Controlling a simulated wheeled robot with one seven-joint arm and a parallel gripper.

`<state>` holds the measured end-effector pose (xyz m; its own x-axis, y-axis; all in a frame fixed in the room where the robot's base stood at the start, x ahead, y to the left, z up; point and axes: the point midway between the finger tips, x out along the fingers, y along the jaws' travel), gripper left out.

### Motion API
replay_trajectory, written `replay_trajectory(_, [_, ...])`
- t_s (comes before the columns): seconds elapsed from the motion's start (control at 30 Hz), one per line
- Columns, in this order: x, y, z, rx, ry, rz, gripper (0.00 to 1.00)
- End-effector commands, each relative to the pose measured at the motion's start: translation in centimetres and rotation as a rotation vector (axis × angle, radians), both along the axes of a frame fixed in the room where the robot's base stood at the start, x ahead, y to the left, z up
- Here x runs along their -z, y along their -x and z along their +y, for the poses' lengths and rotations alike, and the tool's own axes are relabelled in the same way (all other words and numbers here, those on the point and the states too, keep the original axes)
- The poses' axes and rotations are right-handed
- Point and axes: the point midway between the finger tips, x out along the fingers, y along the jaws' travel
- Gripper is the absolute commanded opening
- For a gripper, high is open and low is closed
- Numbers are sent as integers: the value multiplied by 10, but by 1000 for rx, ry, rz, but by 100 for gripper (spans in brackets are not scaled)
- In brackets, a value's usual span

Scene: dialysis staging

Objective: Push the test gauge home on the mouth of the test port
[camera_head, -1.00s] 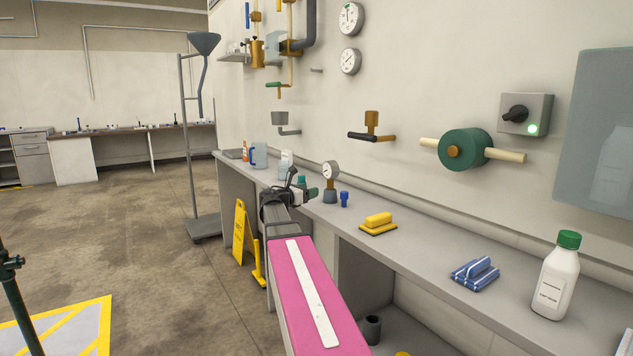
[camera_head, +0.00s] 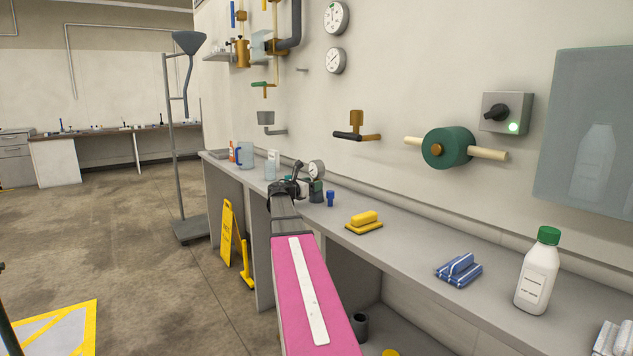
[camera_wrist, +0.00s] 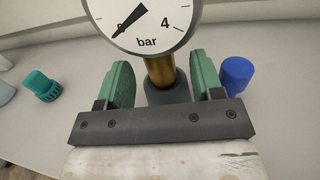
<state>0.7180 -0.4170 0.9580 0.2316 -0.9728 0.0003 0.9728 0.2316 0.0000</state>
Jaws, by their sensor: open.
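The test gauge has a white round dial marked in bar (camera_wrist: 148,22) and a brass stem (camera_wrist: 160,71). It stands upright in a dark grey base on the bench, and its dial shows in the head view (camera_head: 317,168). My gripper (camera_wrist: 164,82) is open, its green fingers on either side of the stem with small gaps visible. In the head view my gripper (camera_head: 312,189) partly hides the gauge's lower part. On the wall are a brass upright fitting with a dark lever (camera_head: 356,119) and a grey cup on a bent pipe (camera_head: 266,118); I cannot tell which is the test port.
A blue cap (camera_wrist: 237,74) stands close right of the gauge; a teal cap (camera_wrist: 42,86) lies left. A yellow floor sign (camera_head: 228,232) stands by the bench.

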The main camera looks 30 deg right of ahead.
Motion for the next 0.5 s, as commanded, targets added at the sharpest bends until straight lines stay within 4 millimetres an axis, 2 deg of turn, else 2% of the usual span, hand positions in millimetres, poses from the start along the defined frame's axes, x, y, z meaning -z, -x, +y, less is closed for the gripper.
replay_trajectory(0.03, [0, -3, -8, 1, 0, 0, 61])
replay_trajectory(0.13, [0, -4, -16, 0, 0, 0, 61])
replay_trajectory(0.33, [0, -4, -17, -1, 0, 0, 61])
replay_trajectory(0.37, [0, -4, -17, -1, 0, 0, 57])
replay_trajectory(0.5, [0, -4, -17, -1, 0, 0, 12])
